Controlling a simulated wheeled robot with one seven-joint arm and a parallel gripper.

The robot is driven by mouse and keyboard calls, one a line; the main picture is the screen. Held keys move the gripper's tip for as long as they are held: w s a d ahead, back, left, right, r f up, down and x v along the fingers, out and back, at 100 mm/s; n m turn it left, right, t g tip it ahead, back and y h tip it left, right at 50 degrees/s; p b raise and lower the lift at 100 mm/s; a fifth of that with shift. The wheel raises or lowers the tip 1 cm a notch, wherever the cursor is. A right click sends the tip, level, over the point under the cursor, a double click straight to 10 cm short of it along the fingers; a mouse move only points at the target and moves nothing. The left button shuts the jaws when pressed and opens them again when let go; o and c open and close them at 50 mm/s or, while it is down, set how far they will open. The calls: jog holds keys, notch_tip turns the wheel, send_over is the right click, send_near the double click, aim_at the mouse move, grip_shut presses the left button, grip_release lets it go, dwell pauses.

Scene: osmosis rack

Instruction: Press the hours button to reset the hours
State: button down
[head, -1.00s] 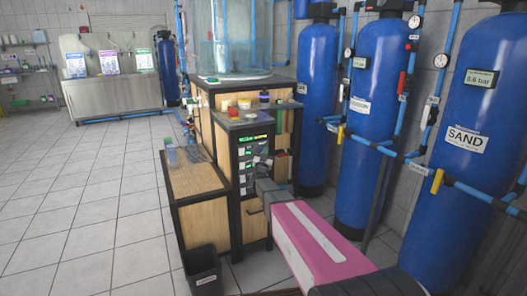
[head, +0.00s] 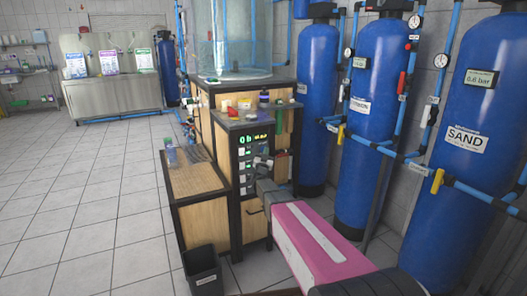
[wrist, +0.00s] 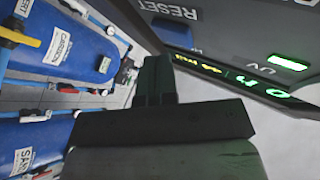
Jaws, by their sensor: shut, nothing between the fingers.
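The control panel (head: 253,165) stands on the front of the wood-sided rack. Its top display (head: 254,138) shows a green zero with a letter and yellow characters. In the wrist view the display (wrist: 245,80) runs along the panel at the right, near a "RESET" label (wrist: 178,13) and a "UV" label. The hours button cannot be made out for certain.
Blue tanks (head: 370,110) with pipes and gauges stand to the right. A low wooden cabinet (head: 195,180) with a bottle (head: 170,155) is left of the panel, with a black bin (head: 203,270) before it. Open tiled floor lies to the left.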

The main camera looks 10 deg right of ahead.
jog(key=shift+s, duration=0.25)
jog(key=s, duration=0.1)
jog(key=s+d, duration=0.1)
jog(key=s, duration=0.2)
jog(key=shift+s+d, duration=0.35)
dwell(0.8)
jog(key=s+a+f+n+g+y, duration=0.3)
jog(key=s+f+n+g+y, duration=0.3)
jog(key=s+f+g+y, duration=0.6)
jog(key=s+d+f+g+h, duration=0.1)
jog(key=s+f+g, duration=0.1)
jog(key=s, duration=0.5)
jog(key=s+d+f+g+h, duration=0.1)
jog(key=s+f+g, duration=0.2)
jog(key=s, duration=0.5)
jog(key=s+f+g+h, duration=0.2)
jog(key=s+g, duration=0.3)
jog(key=s, duration=0.3)
jog(key=shift+d+f+n, duration=0.2)
jog(key=shift+d+n, duration=0.1)
jog(key=shift+d, duration=0.1)
